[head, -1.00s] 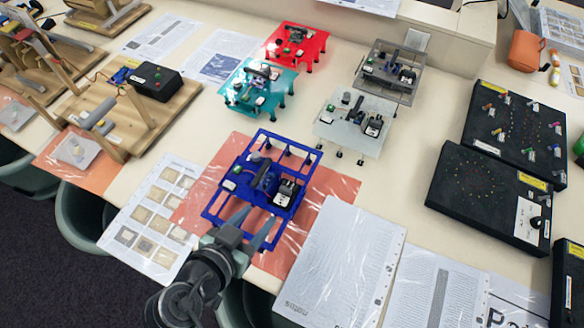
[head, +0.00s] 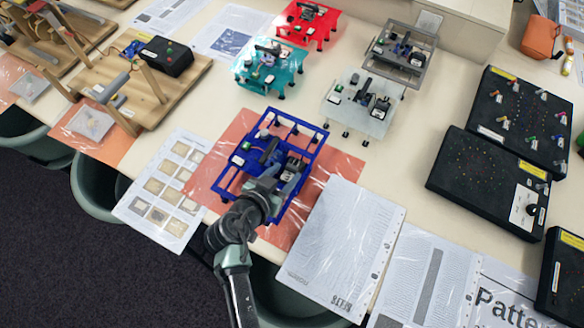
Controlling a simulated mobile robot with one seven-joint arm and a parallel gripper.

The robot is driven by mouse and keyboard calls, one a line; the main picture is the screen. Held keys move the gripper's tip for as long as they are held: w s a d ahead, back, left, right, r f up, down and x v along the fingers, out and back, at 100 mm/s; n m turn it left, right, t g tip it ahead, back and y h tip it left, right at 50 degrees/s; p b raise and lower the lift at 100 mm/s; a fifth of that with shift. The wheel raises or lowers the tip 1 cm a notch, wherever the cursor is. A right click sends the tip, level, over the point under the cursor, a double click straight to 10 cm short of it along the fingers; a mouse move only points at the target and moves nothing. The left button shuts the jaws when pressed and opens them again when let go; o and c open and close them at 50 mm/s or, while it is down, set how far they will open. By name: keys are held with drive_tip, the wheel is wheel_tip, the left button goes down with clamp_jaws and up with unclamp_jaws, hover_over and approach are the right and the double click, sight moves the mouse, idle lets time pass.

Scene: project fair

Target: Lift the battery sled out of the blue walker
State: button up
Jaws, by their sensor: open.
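The blue walker (head: 312,139), an open blue frame on short legs, stands on an orange sheet at the table's front edge. The battery sled (head: 295,168) appears to be the black and pale block on the right part of its deck; it is partly hidden by my gripper. My gripper (head: 284,178) is open and reaches in from the front over the walker's near right part, its fingers close around or just above the block. I cannot tell whether they touch it. A darker upright part (head: 268,151) stands left of the block.
A teal walker (head: 268,68), a red walker (head: 310,22), a clear walker (head: 362,105) and a grey walker (head: 400,53) stand behind. Black boards (head: 485,190) lie right. Papers (head: 345,245) flank the orange sheet (head: 345,175). A wooden rig (head: 150,90) stands left.

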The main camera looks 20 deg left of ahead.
sight(292, 171)
drive_tip(key=shift+x, duration=1.35)
clamp_jaws()
